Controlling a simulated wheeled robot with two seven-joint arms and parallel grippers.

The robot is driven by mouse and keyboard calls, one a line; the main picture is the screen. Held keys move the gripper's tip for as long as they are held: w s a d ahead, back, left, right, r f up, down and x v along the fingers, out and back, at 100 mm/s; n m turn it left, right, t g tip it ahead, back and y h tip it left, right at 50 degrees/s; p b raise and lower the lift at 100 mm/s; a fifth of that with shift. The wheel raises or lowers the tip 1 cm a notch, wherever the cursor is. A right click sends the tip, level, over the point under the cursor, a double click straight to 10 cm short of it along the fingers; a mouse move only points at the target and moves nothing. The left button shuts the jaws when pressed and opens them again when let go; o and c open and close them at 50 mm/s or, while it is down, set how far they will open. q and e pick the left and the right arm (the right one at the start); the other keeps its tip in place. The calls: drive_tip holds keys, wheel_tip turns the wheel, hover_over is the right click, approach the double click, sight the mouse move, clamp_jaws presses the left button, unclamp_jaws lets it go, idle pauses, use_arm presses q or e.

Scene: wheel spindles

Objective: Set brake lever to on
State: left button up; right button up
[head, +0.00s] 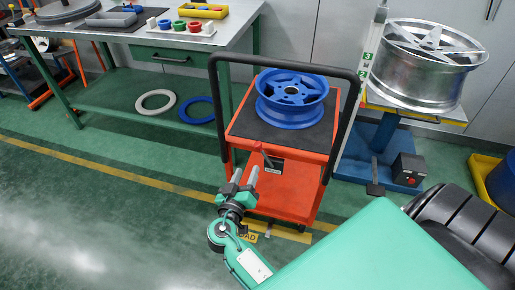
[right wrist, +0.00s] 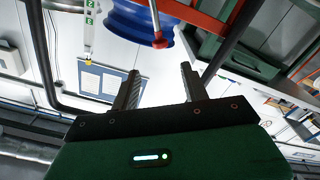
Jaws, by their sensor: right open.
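The brake lever (head: 264,156) is a short rod with a red knob on the near face of an orange cart (head: 312,172). In the head view its knob points up and to the left. A dark plate with a small white label sits beside it. The right wrist view also shows the lever (right wrist: 157,28), with its red knob at the top middle. My right gripper (head: 246,174) is open and empty, just in front of the cart and slightly below and left of the knob, apart from it. My left gripper is out of view.
A blue wheel rim (head: 291,88) lies on the cart's dark top. A black handle frame (head: 216,105) stands around the cart. A workbench (head: 226,35) is at the back left, and a silver rim (head: 420,75) is on a stand at right. The floor at left is clear.

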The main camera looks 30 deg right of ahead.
sight(258, 143)
drive_tip(key=x, duration=1.3)
drive_tip(key=shift+a+p, duration=0.1)
drive_tip(key=shift+p, duration=0.2)
drive_tip(key=shift+c, duration=0.3)
clamp_jaws()
